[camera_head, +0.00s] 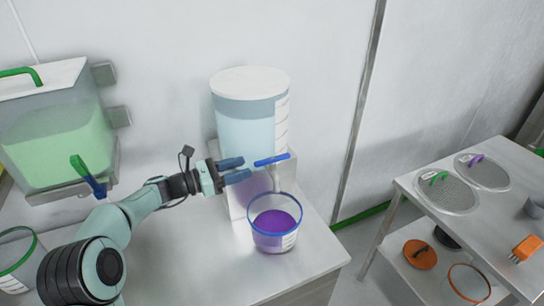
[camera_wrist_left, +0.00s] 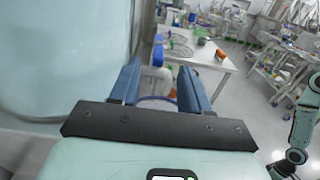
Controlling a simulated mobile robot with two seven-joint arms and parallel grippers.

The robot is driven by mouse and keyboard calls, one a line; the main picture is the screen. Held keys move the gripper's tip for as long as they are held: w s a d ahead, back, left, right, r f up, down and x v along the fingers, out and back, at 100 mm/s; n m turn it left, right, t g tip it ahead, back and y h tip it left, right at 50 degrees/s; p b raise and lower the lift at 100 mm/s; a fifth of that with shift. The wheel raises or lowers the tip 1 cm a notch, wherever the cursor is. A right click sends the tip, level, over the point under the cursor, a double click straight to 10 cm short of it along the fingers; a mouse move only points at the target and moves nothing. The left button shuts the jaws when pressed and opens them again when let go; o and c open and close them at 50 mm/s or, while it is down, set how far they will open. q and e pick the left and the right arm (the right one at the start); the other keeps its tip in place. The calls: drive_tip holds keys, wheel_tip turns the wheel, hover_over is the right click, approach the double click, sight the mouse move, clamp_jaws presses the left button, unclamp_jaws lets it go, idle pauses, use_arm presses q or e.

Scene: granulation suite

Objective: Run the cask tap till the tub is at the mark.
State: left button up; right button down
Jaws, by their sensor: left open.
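The cask (camera_head: 245,125) is a clear cylinder with a white lid and pale blue contents, standing on a support against the wall. Its tap has a blue lever handle (camera_head: 273,159) and a pale spout pointing down. Below it stands the tub (camera_head: 262,240), clear with a blue rim, a white label and purple contents (camera_head: 277,220). I cannot make out the mark. My left gripper (camera_head: 234,170) is open and empty, its blue fingers just left of the tap handle. In the left wrist view nothing is gripped between its fingers (camera_wrist_left: 158,75). My right gripper does not show.
A tank of green liquid (camera_head: 60,140) with its own tap is on the left. The counter (camera_head: 235,275) is bare before the tub. A separate table (camera_head: 430,195) with sieves stands right.

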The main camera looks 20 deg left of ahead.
sight(271, 158)
use_arm(q)
drive_tip(key=p+x, duration=0.1)
drive_tip(key=x, duration=0.9)
drive_tip(key=shift+w+a, duration=0.1)
drive_tip(key=shift+a, duration=0.05)
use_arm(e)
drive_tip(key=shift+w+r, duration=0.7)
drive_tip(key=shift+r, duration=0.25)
use_arm(q)
clamp_jaws()
drive_tip(key=shift+f, duration=0.1)
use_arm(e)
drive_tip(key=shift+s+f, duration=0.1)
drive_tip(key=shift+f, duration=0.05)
